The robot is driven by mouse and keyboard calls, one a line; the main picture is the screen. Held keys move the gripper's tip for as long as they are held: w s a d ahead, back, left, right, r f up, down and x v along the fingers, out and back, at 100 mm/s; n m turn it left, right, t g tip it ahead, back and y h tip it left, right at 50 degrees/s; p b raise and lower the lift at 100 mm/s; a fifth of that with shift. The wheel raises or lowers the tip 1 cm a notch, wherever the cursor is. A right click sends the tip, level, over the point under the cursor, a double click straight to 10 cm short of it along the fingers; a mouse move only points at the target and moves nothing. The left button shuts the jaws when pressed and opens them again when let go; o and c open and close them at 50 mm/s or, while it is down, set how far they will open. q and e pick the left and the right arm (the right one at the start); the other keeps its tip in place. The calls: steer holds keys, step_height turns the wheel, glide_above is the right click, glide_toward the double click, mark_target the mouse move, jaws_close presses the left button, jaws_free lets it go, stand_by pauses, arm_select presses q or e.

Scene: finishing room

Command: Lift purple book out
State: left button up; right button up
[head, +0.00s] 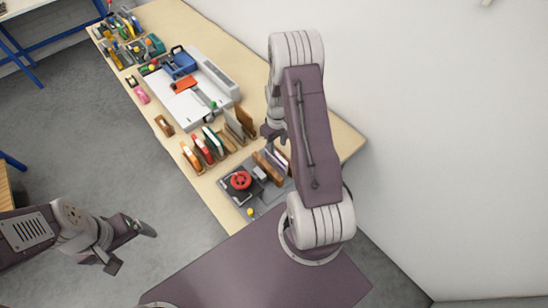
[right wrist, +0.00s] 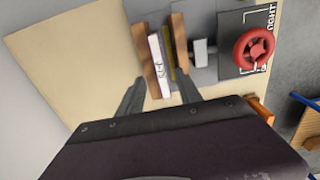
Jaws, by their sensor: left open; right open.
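The purple book (head: 283,158) stands between wooden bookends on a grey mat on the bench, partly hidden by my right arm in the head view. In the right wrist view a slim book with a pale, lettered edge (right wrist: 159,68) stands there, beside an olive one (right wrist: 169,55); which is purple is hard to tell. My right gripper (right wrist: 158,92) is open, its fingers on either side of the row's near end, with nothing visibly gripped. It also shows in the head view (head: 272,133). My left gripper (head: 132,249) is open and empty over the floor, left of the bench.
Wooden bookends (right wrist: 146,60) (right wrist: 179,45) flank the books closely. A red handwheel (head: 240,180) on a dark block is beside them. A wall runs along the right. Bare bench lies left in the wrist view.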

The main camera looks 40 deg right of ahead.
mark_target(276, 154)
steer(key=shift+w+f, duration=0.1)
steer(key=shift+f, duration=0.8)
steer(key=shift+d+f, duration=0.15)
steer(key=shift+d, duration=0.05)
steer(key=f+p, duration=0.2)
steer(key=f, duration=0.2)
steer(key=shift+s+a+f+p, duration=0.1)
steer(key=shift+s+a+p, duration=0.1)
steer(key=shift+a+p, duration=0.15)
steer(key=shift+w+f, duration=0.1)
steer(key=shift+f, duration=0.25)
steer(key=shift+d+f, duration=0.1)
steer(key=shift+d, duration=0.05)
steer(key=c, duration=0.8)
jaws_close()
